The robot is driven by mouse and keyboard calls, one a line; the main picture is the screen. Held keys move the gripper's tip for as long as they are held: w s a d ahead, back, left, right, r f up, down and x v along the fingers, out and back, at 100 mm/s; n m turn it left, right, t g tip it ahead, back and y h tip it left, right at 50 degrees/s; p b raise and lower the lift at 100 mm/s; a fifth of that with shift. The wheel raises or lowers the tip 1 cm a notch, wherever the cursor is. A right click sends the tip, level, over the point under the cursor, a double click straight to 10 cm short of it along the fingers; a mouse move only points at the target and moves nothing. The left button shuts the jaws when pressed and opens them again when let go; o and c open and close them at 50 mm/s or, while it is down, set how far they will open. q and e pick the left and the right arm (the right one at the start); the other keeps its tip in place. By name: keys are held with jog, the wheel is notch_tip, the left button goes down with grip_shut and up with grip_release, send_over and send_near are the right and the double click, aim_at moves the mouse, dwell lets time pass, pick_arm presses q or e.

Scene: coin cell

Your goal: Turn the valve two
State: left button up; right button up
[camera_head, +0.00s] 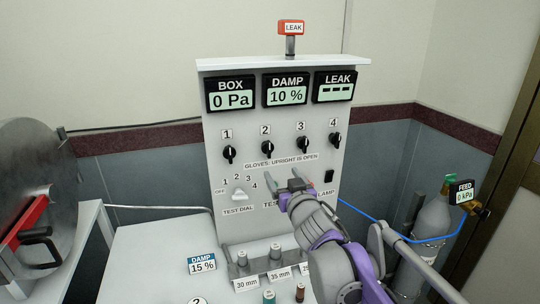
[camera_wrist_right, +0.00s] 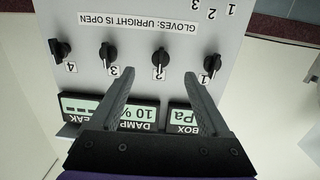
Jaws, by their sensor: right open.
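Valve two (camera_head: 266,148) is a black knob under the label 2 on the grey panel (camera_head: 222,185). Its white mark looks roughly upright. In the right wrist view, which is upside down, valve two (camera_wrist_right: 160,58) lies between the open fingers in the picture, just beyond their tips. My right gripper (camera_head: 283,181) is open and empty, below valve two in the head view, and it also shows in the wrist view (camera_wrist_right: 159,73). I see no contact with the knob. The gripper hides part of the panel's lower labels. My left gripper is out of view.
Valve one (camera_head: 229,154), valve three (camera_head: 302,146) and valve four (camera_head: 335,139) flank it. The test dial (camera_head: 239,195) is below. Displays read BOX 0 Pa (camera_head: 230,94) and DAMP 10 % (camera_head: 285,90). A gas cylinder (camera_head: 432,222) with a blue hose stands right.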

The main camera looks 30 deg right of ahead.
aim_at(270, 149)
jog(key=shift+t, duration=0.3)
jog(key=x, duration=0.4)
jog(key=r+p+x, duration=0.1)
jog(key=x, duration=0.7)
jog(key=shift+w+a+r, duration=0.1)
jog(key=shift+r, duration=0.25)
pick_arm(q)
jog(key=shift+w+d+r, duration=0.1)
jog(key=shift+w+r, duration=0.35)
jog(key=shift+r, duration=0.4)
pick_arm(e)
grip_shut()
